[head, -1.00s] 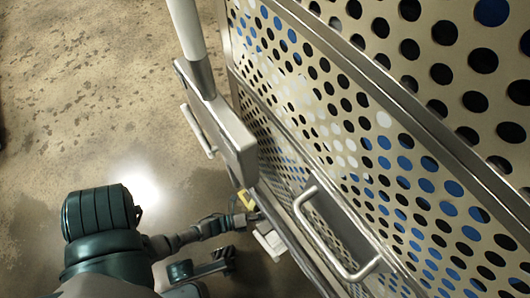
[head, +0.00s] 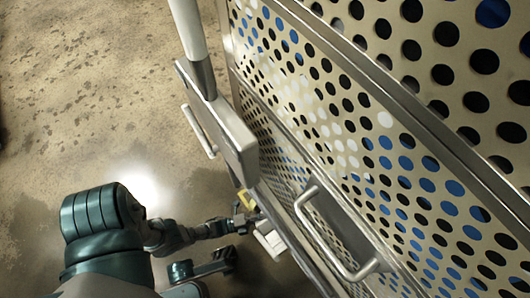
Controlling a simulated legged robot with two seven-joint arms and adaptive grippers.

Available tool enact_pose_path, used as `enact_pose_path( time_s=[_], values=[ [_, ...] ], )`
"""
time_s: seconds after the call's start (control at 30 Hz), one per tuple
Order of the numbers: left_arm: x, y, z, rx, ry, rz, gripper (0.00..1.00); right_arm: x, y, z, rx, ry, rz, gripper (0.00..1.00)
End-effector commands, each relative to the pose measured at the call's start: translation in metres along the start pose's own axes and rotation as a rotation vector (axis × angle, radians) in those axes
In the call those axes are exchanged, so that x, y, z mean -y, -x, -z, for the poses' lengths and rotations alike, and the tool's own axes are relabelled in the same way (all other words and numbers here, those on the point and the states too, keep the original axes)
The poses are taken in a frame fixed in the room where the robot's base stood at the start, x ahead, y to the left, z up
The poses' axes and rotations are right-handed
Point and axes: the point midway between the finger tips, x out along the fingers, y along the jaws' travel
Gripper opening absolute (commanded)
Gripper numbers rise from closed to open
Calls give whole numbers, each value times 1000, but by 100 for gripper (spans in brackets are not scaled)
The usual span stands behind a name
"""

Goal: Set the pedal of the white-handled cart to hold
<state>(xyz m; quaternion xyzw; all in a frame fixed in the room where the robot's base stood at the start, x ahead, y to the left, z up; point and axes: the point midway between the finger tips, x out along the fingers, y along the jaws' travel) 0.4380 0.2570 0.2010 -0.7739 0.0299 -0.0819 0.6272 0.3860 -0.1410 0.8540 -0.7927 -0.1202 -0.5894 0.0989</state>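The cart is a large perforated metal body (head: 330,120) on the right, with blue and white showing through its holes. A white upright handle (head: 188,30) ends in a grey sleeve above a metal plate. Low by the cart's near edge is a pale pedal-like piece (head: 268,241), with a small yellow part (head: 246,199) just above it. My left gripper (head: 247,215) reaches in from the lower left, close beside both pieces. Its fingers are small and dark there, so I cannot tell whether they are open or touching. My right gripper is out of view.
A metal loop handle (head: 320,240) stands out from the cart's front at lower middle. A flat metal plate with a side bar (head: 200,131) juts out above my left arm. The stained concrete floor (head: 80,90) on the left is clear.

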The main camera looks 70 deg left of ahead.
Motion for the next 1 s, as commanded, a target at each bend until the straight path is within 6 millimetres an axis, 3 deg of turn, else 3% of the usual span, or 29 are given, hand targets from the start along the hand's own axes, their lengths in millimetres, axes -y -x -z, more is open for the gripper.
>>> enact_pose_path(
  time_s=[0.27,0.3,0.37,0.77,1.0],
  values=[
    [-4,2,-1,7,8,-13,0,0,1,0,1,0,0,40],
    [-4,2,-1,7,8,-13,22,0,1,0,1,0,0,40],
    [-4,2,-1,7,8,-12,37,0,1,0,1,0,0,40],
    [-2,8,0,4,5,-6,38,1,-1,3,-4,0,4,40],
    [-3,55,0,4,6,-10,38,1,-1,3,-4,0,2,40]
  ],
)
